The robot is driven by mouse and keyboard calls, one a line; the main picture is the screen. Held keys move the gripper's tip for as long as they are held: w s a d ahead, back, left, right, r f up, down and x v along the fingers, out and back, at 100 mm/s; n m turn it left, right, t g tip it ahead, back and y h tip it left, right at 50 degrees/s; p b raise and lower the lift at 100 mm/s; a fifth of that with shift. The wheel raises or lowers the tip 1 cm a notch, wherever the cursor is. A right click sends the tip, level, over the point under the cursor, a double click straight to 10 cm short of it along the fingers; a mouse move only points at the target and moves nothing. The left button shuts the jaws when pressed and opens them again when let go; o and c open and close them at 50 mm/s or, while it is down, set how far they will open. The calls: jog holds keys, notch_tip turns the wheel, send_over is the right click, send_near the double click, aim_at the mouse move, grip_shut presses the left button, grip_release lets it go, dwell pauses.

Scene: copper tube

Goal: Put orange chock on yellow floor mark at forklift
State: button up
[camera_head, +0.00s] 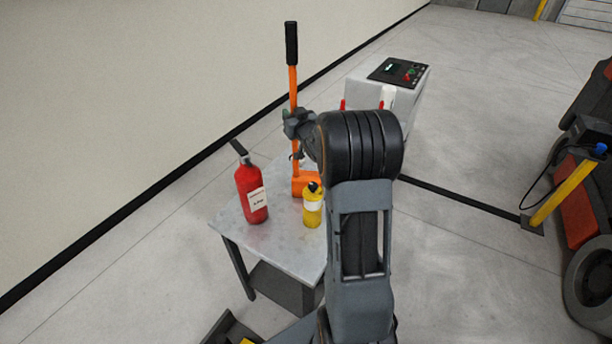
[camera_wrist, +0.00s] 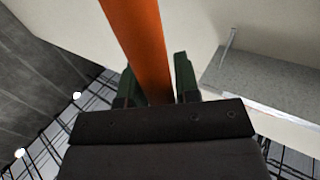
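The orange chock (camera_head: 304,184) is on the grey table, partly behind a yellow bottle. Its long orange handle stands nearly upright and ends in a black grip (camera_head: 291,43). My gripper (camera_head: 297,124) is at the middle of the handle, well above the chock. In the wrist view the orange handle (camera_wrist: 138,35) passes between the two dark green fingers (camera_wrist: 158,85). They are close on both sides, but I cannot tell whether they press on it. The forklift (camera_head: 585,205), red and black, is cut off at the right edge. I see no yellow floor mark.
The table (camera_head: 285,238) also holds a red extinguisher (camera_head: 251,190) and the yellow bottle (camera_head: 312,206), both close to the chock. A grey cabinet with a control panel (camera_head: 398,72) stands behind. A yellow post (camera_head: 565,190) stands by the forklift. Floor between table and forklift is clear.

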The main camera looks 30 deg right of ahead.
grip_shut()
dwell(0.9)
jog(key=shift+w+r, duration=0.1)
jog(key=shift+r, duration=0.25)
